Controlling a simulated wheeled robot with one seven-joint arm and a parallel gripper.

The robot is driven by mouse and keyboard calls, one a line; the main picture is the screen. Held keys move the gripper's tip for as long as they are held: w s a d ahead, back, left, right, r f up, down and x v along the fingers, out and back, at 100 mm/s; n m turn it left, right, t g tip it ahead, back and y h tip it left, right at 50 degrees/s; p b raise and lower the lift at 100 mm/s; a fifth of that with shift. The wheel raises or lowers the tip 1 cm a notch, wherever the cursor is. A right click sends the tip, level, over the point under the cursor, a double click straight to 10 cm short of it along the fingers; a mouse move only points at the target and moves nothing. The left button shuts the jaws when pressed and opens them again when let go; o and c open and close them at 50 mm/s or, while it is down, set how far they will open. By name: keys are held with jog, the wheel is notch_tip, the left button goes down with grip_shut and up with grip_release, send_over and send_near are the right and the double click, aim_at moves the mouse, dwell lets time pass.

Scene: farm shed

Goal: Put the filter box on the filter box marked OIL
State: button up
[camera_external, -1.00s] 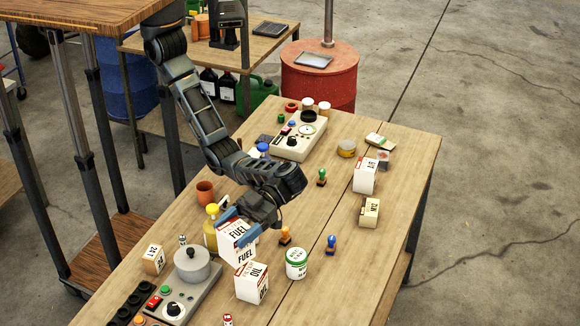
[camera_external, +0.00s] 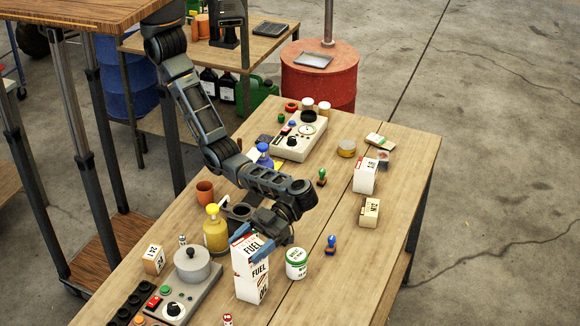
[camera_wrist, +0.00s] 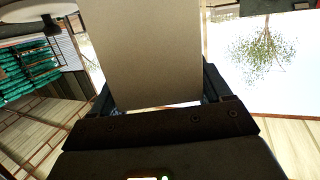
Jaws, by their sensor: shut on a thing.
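My gripper (camera_external: 252,242) is shut on the white filter box marked FUEL (camera_external: 249,262), which looks upright. In the external view this box appears right over the filter box marked OIL (camera_external: 251,291) and covers its top and most of its label. I cannot tell whether the two boxes touch. The OIL box stands on the workbench. In the wrist view a plain beige face of the FUEL box (camera_wrist: 145,55) fills the space between my fingers (camera_wrist: 162,100).
A white tin with a green band (camera_external: 296,263) stands close right of the boxes. A blue stamp (camera_external: 331,245) stands further right. The bench's right front (camera_external: 345,290) is clear.

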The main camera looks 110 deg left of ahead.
jog(key=o, duration=1.2)
jog(key=shift+a+r, duration=0.1)
jog(key=shift+r, duration=0.05)
jog(key=p+v, duration=0.5)
jog(key=v, duration=0.7)
